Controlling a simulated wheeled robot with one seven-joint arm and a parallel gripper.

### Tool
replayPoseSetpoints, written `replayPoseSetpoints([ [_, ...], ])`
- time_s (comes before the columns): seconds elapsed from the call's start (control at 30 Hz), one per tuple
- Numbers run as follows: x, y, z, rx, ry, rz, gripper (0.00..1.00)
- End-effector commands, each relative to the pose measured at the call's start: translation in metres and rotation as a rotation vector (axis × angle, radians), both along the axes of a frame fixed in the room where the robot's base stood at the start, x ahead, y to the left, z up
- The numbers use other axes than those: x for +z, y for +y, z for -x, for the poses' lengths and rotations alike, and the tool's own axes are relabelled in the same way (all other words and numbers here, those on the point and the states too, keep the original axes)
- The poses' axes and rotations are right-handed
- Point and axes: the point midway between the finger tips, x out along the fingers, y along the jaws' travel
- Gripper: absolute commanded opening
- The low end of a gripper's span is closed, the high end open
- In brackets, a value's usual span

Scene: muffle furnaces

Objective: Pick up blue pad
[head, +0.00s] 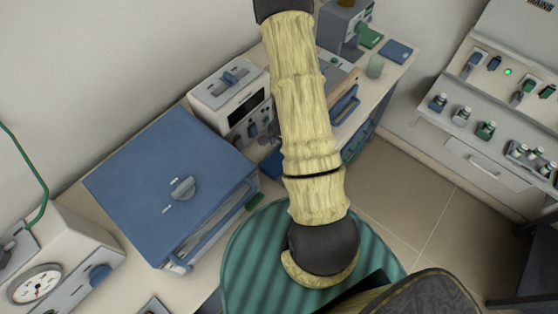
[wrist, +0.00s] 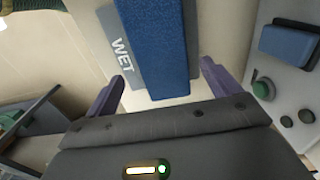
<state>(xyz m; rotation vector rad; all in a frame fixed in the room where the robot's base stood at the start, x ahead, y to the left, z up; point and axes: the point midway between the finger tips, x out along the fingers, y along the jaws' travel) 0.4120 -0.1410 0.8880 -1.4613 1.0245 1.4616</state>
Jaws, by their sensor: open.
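In the wrist view, a textured blue pad (wrist: 160,45) lies on a grey plate (wrist: 122,48) marked "WET". The pad runs down from the top edge, between the two purple fingers of my gripper (wrist: 162,74). My gripper is open, with one finger on either side of the pad's width and a gap to each. I cannot tell the height of the fingers over the pad. In the head view my gripper is not seen; a flat blue square (head: 396,52) lies at the bench's far end, and I cannot tell whether it is the same pad.
A white panel (wrist: 284,100) with a blue block and green knob stands right of my gripper. Open floor (head: 400,190) lies right.

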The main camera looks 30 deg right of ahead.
Motion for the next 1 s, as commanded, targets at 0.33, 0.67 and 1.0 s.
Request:
replayPoseSetpoints([
  [0.33,-0.035,0.002,0.0,-0.001,-0.001,0.0,0.89],
  [0.67,-0.034,0.002,0.0,0.0,-0.001,0.0,0.89],
  [1.0,-0.034,0.002,0.0,0.0,-0.001,0.0,0.58],
])
